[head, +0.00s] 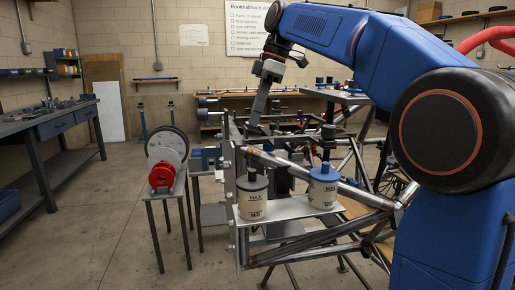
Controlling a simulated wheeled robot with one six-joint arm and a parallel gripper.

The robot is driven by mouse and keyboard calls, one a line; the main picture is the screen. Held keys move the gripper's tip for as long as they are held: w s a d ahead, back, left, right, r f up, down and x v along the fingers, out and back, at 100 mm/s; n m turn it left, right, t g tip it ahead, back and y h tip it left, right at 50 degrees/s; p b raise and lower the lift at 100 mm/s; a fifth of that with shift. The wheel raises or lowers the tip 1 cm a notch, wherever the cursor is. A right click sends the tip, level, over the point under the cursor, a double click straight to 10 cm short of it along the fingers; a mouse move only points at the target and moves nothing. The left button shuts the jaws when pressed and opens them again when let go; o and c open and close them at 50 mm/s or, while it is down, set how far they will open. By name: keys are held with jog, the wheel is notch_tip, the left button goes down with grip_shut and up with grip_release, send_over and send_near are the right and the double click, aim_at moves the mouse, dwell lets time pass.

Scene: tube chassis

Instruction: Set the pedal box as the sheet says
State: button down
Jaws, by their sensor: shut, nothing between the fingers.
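My gripper (253,128) points down at the near end of the tube chassis (300,250), in the middle of the head view. Its fingers are shut and look empty. Metal plates and brackets (241,205) stand at this end, under and beside the fingertips. I cannot tell which part is the pedal box, or whether the fingertips touch anything. A large sheet (246,29) with a checklist hangs on the back wall. Its lines are too small to read surely, and my arm hides its right side. A smaller sheet (194,35) with a faint drawing hangs left of it.
Two cream canisters, one dark-topped (252,205) and one blue-topped (323,193), stand upright on a metal shelf (290,209) at the chassis front. A small stand (168,192) holds reels and a red part. A workbench (50,120) lines the left wall. The floor between is clear.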

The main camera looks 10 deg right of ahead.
aim_at(266, 146)
jog(key=shift+n, duration=0.4)
jog(key=shift+d+f, duration=0.15)
jog(key=shift+f, duration=2.3)
jog(key=shift+d+f, duration=0.1)
jog(key=shift+f, duration=2.3)
jog(key=shift+d, duration=1.35)
jog(key=shift+w+a, duration=0.1)
jog(key=shift+a, duration=0.05)
